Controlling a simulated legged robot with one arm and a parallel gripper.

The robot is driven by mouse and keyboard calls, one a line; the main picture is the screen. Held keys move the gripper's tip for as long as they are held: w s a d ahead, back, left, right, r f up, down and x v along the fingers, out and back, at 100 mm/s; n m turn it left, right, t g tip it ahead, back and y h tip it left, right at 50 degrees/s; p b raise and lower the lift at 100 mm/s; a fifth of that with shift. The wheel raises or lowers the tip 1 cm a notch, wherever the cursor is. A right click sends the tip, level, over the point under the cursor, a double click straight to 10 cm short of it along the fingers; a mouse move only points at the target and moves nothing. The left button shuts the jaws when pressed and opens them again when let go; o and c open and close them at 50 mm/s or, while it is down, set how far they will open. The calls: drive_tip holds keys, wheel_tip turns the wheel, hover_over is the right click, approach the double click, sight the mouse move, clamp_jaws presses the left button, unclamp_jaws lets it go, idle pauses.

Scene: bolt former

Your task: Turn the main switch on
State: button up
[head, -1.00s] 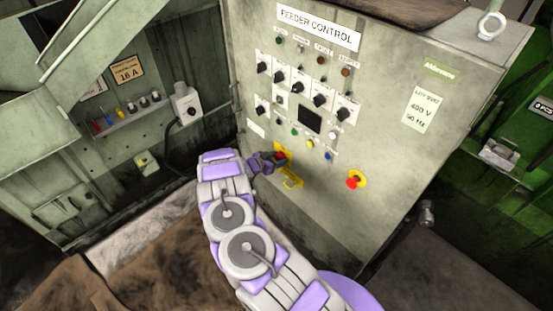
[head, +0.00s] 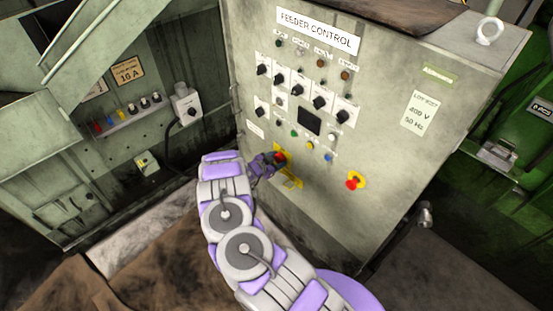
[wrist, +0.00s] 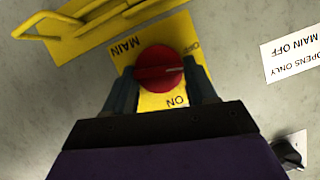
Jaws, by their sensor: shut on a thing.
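The main switch is a round red knob (wrist: 159,66) with a raised grip bar, on a yellow plate (wrist: 178,25) marked MAIN, OFF and ON. In the wrist view my gripper (wrist: 160,78) has one finger on each side of the knob and is shut on it. The bar lies nearly level in that picture; which label it points to is not clear. In the head view my gripper (head: 273,161) is at the lower left of the FEEDER CONTROL panel, partly hiding the red knob (head: 281,157).
A yellow hasp (wrist: 90,20) sticks out beside the switch plate. A red emergency button (head: 354,181) is to the right on the panel (head: 320,190). Rows of black knobs (head: 320,102) and small buttons are above. A black knob (wrist: 289,153) shows at the wrist view's lower right.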

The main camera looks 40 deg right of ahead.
drive_tip(key=m+t, duration=0.1)
drive_tip(key=m, duration=0.1)
drive_tip(key=shift+s+a+m+t, duration=0.1)
drive_tip(key=shift+s+m+t, duration=0.05)
drive_tip(key=shift+m+t, duration=0.2)
drive_tip(key=m, duration=0.1)
drive_tip(key=m+t+b, duration=0.1)
drive_tip(key=m+t, duration=0.1)
drive_tip(key=shift+s+f+h, duration=0.25)
drive_tip(key=shift+f+h, duration=0.05)
drive_tip(key=shift+h, duration=0.1)
drive_tip(key=m, duration=0.1)
drive_tip(key=m+t, duration=0.1)
drive_tip(key=m+h, duration=0.1)
drive_tip(key=m, duration=0.1)
drive_tip(key=shift+s+f+t+b, duration=0.15)
drive_tip(key=shift+f+t+b, duration=0.1)
drive_tip(key=shift+t+b, duration=0.1)
drive_tip(key=shift+s+f+m+h, duration=0.1)
drive_tip(key=shift+f+m+h, duration=0.15)
drive_tip(key=shift+m, duration=0.7)
drive_tip(key=o, duration=0.8)
drive_tip(key=shift+o, duration=1.1)
drive_tip(key=shift+r, duration=0.1)
